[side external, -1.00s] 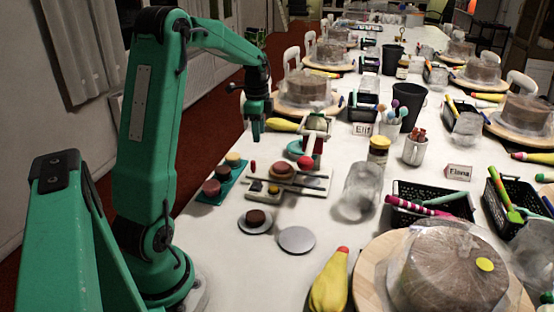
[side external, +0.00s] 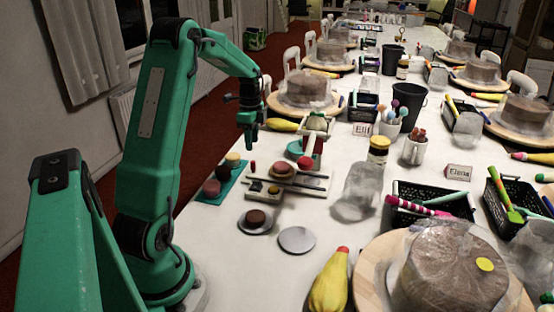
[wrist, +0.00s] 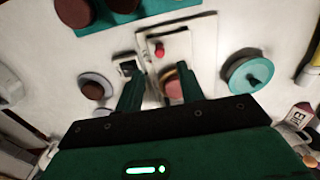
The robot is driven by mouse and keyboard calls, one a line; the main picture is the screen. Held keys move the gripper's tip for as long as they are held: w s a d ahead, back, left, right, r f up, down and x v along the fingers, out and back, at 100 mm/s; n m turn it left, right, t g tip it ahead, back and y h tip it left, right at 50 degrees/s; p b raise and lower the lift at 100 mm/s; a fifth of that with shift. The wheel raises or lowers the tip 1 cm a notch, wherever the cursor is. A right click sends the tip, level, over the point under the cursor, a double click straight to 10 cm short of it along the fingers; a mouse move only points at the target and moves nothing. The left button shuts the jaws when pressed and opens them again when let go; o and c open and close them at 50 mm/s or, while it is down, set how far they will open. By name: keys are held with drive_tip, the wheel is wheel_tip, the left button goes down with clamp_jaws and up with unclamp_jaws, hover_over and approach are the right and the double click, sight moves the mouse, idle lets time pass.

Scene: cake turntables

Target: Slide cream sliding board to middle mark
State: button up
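The cream sliding board (side external: 312,184) lies on the white table, with a dark rail along it and a round reddish-brown piece (side external: 283,170) on top. In the wrist view the cream board (wrist: 180,45) is ahead of my fingers, with a red knob (wrist: 159,50) at its left. My gripper (side external: 248,143) hangs above and behind the board in the side view, apart from it. In the wrist view my gripper (wrist: 158,78) has its two fingers spread, with nothing held between them. I cannot make out a middle mark.
A teal tray (side external: 222,182) with several round pieces is left of the board. A stand with a teal disc (side external: 296,148) is behind it. A dark round piece on a grey disc (side external: 268,226) and an empty grey disc (side external: 297,240) are in front. A glass jar (side external: 362,190) is at right.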

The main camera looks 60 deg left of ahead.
sight(253, 161)
drive_tip(key=shift+f, duration=3.95)
drive_tip(key=shift+r, duration=0.15)
drive_tip(key=c, duration=0.8)
drive_tip(key=shift+w+d, duration=0.15)
drive_tip(key=shift+w+d+r, duration=0.1)
drive_tip(key=shift+w+d, duration=3.5)
drive_tip(key=shift+w, duration=0.1)
drive_tip(key=o, duration=0.8)
drive_tip(key=shift+s, duration=0.1)
